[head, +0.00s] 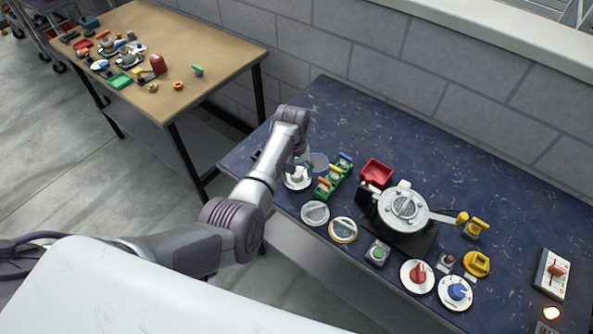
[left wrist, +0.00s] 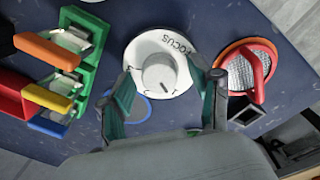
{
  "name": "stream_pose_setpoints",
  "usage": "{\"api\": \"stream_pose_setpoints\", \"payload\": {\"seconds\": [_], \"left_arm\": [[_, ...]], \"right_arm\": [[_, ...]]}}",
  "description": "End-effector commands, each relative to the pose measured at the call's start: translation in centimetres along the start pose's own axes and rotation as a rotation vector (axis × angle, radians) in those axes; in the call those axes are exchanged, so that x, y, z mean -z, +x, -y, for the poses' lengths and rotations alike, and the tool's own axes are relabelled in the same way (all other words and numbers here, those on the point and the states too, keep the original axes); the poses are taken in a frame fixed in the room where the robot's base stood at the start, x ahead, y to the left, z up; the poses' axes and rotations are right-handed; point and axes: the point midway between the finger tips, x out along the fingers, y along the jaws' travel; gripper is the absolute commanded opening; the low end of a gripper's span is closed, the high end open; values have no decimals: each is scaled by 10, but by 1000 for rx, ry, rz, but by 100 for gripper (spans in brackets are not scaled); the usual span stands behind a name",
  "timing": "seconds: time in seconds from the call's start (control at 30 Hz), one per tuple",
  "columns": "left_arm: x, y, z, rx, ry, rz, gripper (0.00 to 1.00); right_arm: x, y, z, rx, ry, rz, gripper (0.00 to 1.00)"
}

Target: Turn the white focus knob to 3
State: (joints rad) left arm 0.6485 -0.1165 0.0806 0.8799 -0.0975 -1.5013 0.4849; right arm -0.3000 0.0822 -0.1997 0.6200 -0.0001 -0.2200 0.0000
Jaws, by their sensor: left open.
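The white focus knob (left wrist: 158,74) stands on a round white dial plate (left wrist: 146,47) marked FOCUS in the left wrist view. In the head view the dial plate (head: 297,183) shows at the left part of the blue table, partly hidden by my left gripper. My left gripper (left wrist: 165,84) is open, its two green-padded fingers on either side of the knob, with gaps between them and the knob. In the head view the gripper (head: 300,168) points down over the dial. The number 3 is not readable. My right gripper is not in view.
A red-handled round dial (left wrist: 252,74) is close to the right finger. A green rack (left wrist: 80,75) with coloured handles is at the left. On the blue table (head: 345,110) several other dials, a red bin (head: 376,172) and a silver machine (head: 403,207) stand to the right.

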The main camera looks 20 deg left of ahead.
Motion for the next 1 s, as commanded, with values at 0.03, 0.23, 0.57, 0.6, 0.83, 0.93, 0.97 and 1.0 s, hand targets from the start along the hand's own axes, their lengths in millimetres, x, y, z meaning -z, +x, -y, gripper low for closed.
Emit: {"api": "stream_pose_setpoints", "payload": {"seconds": [0.03,0.23,0.57,0.6,0.83,0.93,0.97,1.0], "left_arm": [[0,0,0,0,0,0,63],[0,0,0,0,0,0,30],[0,-1,0,1,7,0,3],[0,-1,0,1,13,0,3],[0,-2,0,1,101,6,3],[1,-3,1,3,169,9,3],[1,-3,1,3,193,9,3],[2,-3,1,2,226,10,3]], "right_arm": [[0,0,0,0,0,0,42],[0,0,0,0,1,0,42],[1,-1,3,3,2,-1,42],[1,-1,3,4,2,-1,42],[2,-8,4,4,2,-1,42],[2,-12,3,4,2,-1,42],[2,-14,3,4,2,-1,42],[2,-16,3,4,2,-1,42]]}}
